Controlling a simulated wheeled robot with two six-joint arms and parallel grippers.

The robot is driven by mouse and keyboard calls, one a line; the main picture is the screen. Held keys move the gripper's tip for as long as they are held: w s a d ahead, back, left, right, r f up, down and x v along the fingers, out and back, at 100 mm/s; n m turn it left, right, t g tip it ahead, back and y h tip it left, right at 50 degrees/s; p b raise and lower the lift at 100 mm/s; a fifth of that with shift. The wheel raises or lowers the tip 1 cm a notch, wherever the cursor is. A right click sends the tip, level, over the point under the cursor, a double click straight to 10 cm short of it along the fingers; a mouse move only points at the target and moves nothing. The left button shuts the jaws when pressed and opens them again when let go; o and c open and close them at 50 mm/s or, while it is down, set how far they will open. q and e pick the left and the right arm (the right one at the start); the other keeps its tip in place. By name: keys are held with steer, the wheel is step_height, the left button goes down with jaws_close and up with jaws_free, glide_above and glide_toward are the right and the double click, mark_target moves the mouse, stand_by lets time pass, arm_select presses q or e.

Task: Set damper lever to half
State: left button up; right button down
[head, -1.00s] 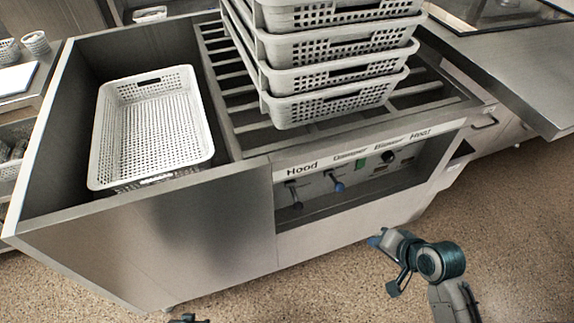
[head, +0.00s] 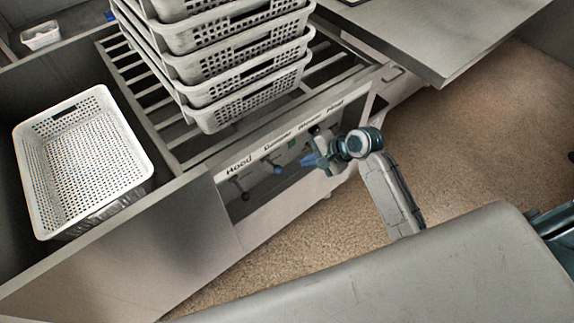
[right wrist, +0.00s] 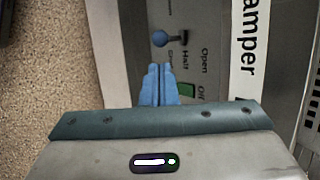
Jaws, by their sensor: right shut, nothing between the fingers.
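The damper lever has a blue knob (head: 277,169) and sits under the "Damper" label on the front panel in the head view. In the right wrist view its knob (right wrist: 160,38) and short dark stem show beside the words "Half" and "Open"; the stem points left there, and a lower word is hard to read. My right gripper (head: 307,160) is shut and empty, just right of the knob in the head view. In the right wrist view its blue fingertips (right wrist: 158,68) are together, just below the knob and apart from it. My left gripper is not in view.
A second lever (head: 242,195) hangs under the "Hood" label (head: 239,166). A green switch (right wrist: 187,90) is close to the fingertips. A stack of white baskets (head: 235,95) stands on the rack above, and another basket (head: 85,165) lies at left. The panel is recessed under the counter edge.

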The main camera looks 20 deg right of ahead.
mark_target(281, 169)
steer(key=x, duration=0.8)
steer(key=shift+w+a+f, duration=0.3)
steer(key=shift+a+f, duration=0.05)
steer(key=shift+f, duration=0.2)
steer(key=shift+f, duration=0.1)
